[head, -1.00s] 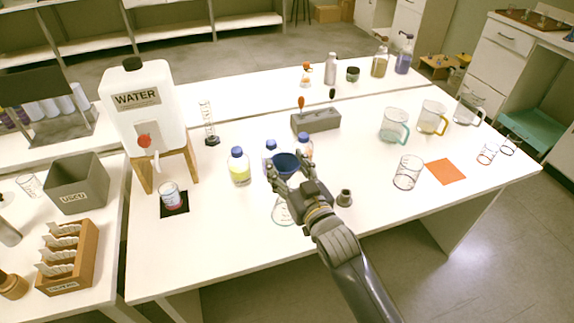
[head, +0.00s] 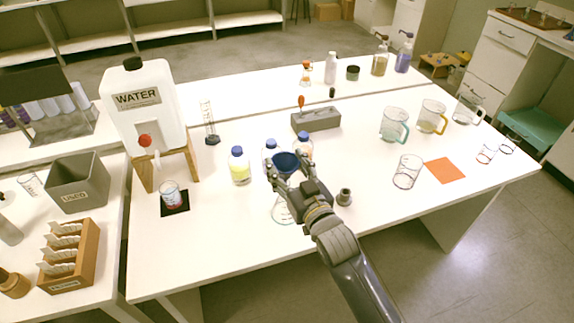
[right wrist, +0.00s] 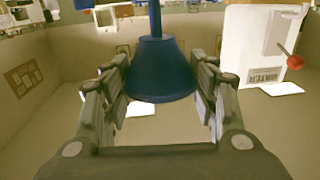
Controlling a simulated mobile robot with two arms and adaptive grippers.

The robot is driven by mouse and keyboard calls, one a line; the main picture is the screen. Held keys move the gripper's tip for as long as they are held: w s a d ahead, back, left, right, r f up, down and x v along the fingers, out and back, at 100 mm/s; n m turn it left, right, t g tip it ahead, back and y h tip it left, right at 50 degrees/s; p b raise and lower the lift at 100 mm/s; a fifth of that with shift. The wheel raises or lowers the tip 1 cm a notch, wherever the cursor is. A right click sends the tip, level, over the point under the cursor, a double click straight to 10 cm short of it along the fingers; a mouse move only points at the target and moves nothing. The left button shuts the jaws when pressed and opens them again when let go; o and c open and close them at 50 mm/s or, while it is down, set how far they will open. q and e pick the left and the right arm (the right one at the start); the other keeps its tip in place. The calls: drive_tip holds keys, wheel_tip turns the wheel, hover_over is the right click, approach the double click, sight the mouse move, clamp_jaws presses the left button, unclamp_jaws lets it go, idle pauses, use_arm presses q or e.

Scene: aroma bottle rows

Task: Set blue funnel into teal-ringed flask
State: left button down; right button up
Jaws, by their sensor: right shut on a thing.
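My right gripper (head: 284,173) is shut on the blue funnel (head: 287,161), which it holds above the front middle of the table. In the right wrist view the funnel (right wrist: 158,72) sits between the two fingers, its wide rim toward the palm and its stem running to the picture's top edge. The clear flask with a teal ring (head: 280,216) stands on the table just below the gripper in the head view. The gripper and arm cover part of it. The funnel is apart from the flask. My left gripper is not in view.
Several blue-capped bottles, one with yellow liquid (head: 239,170), stand close behind the funnel. A small grey fitting (head: 344,197) stands right of the gripper. A grey block (head: 316,119) is farther back, a clear beaker (head: 407,172) to the right.

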sight(288, 177)
drive_tip(key=shift+f+b, duration=0.75)
drive_tip(key=shift+f, duration=0.75)
drive_tip(key=o, duration=1)
drive_tip(key=v, duration=1.2)
